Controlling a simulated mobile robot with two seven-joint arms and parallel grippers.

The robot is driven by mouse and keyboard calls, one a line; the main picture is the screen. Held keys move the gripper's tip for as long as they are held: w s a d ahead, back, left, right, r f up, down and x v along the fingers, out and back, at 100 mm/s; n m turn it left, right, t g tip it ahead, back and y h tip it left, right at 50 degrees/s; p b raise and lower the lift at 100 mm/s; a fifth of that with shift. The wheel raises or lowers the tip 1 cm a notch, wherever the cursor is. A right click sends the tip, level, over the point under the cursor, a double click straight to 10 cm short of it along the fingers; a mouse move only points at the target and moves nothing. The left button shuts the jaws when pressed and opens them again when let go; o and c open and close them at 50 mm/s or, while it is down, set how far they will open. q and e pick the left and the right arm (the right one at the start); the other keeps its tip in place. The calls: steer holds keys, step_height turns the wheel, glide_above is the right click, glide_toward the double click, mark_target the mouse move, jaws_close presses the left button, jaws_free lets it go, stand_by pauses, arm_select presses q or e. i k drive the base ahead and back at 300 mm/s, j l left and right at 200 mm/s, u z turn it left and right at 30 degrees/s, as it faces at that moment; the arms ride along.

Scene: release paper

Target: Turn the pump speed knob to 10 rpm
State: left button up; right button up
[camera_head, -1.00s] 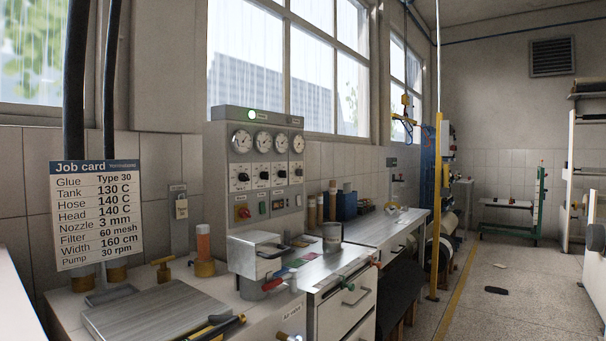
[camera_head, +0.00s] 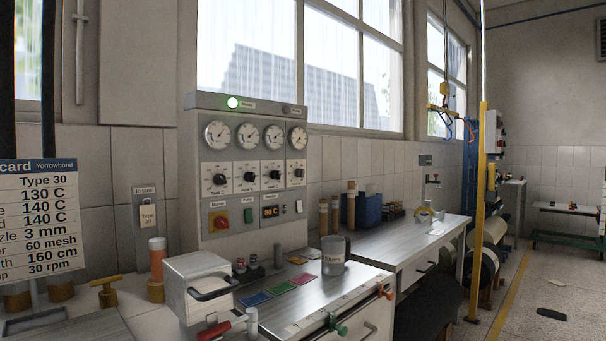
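A grey control panel (camera_head: 247,212) stands against the tiled wall left of centre. It carries a row of several black knobs on white dial plates, below a row of round gauges. The rightmost knob (camera_head: 299,173) and the leftmost knob (camera_head: 220,179) are both in clear view. The labels under the knobs are too small to read surely, so I cannot tell which is the pump speed knob or its setting. Neither of my grippers is in view.
A job card (camera_head: 38,215) at the left edge reads 30 rpm on its bottom line. A yellow post (camera_head: 480,200) stands right.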

mark_target(298, 173)
steer(key=i+l, duration=0.7)
steer(key=l+z, duration=0.05)
steer(key=l, duration=0.05)
